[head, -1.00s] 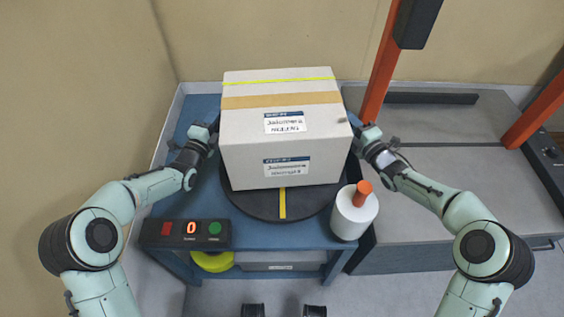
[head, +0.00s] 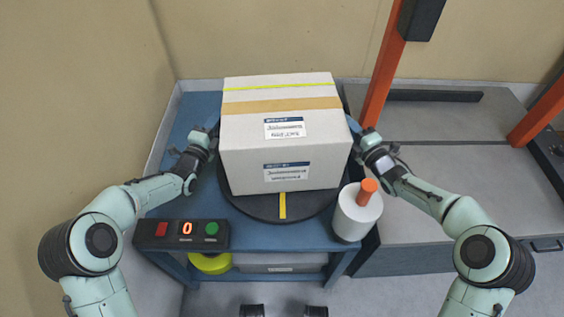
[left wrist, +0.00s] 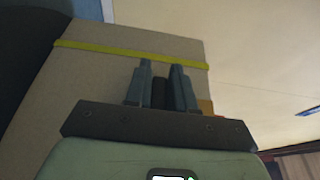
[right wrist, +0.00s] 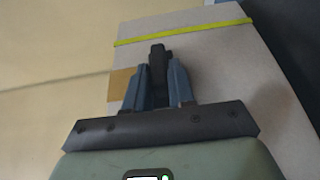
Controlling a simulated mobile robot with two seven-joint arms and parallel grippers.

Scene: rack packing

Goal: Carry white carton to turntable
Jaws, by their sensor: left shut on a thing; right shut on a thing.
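The white carton (head: 280,153), with a tan tape band, a yellow strap and labels, is upright over the black turntable disc (head: 282,211). The disc's front rim and yellow stripe show; its rear is hidden, and I cannot tell whether the carton's base touches it. My left gripper (head: 213,130) is at the carton's left side and my right gripper (head: 357,127) at its right side. Both are shut on the carton. In the left wrist view (left wrist: 161,82) and right wrist view (right wrist: 158,72), the fingers close around a dark piece against the carton's side.
A white roll with an orange knob (head: 358,212) stands at the turntable's front right. A control box (head: 182,235) with red and green buttons is at the front left of the blue table (head: 262,233). Orange posts (head: 383,75) rise at the right, beside a grey platform (head: 440,190).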

